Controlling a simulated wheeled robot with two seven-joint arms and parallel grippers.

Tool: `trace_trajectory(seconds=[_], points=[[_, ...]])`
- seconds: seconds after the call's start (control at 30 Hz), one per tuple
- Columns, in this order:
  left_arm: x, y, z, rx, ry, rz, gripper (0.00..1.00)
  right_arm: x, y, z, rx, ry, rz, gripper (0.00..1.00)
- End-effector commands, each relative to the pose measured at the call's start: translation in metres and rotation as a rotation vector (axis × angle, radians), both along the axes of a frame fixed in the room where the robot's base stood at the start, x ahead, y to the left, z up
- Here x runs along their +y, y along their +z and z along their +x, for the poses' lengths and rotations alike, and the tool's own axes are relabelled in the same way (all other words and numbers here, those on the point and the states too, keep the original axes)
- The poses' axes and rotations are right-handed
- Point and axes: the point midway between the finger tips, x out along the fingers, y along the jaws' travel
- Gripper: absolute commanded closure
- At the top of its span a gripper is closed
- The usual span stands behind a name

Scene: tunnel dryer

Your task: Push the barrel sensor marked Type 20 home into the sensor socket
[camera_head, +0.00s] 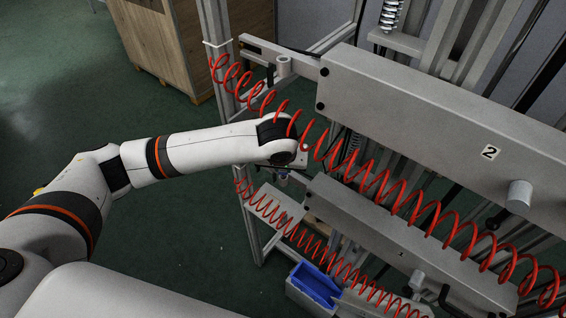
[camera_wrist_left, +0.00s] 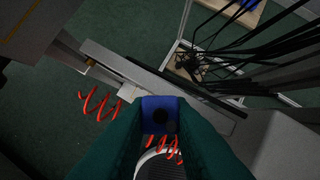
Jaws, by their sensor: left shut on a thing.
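My left gripper (camera_wrist_left: 160,143) is shut on a blue piece with a dark round centre, which looks like the barrel sensor (camera_wrist_left: 161,104). No Type 20 marking is readable on it. In the wrist view, the sensor's end points towards a grey rail (camera_wrist_left: 165,85) with a light block on it. I cannot tell whether they touch. In the head view, my left arm reaches to the frame at centre, and its wrist and the red coil hide most of the gripper. I cannot make out the sensor socket for certain. My right gripper is not in view.
A red coiled hose (camera_head: 375,187) hangs across the frame, close to my left wrist. A grey beam marked 2 (camera_head: 440,120) and a lower grey beam (camera_head: 400,240) stand on the right. A blue bin (camera_head: 316,284) sits below. Green floor is open at left.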

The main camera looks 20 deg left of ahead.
Motion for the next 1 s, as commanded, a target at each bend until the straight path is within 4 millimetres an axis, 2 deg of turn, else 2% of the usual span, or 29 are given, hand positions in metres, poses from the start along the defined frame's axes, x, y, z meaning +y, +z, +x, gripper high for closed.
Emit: trace_trajectory(seconds=[0.7,0.73,0.8,0.9,1.0], points=[[0.000,-0.018,0.000,0.000,0.000,-0.001,1.00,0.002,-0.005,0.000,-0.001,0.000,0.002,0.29],[0.000,-0.018,0.000,-0.001,0.000,-0.001,0.79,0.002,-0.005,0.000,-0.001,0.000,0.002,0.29],[0.000,-0.018,0.000,-0.001,0.000,-0.001,0.68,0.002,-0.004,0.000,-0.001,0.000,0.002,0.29],[0.000,-0.018,0.000,-0.001,0.000,-0.001,0.55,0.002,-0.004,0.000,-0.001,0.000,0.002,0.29],[0.000,-0.018,0.000,0.000,0.000,-0.001,0.55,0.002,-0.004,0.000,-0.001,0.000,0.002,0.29]])
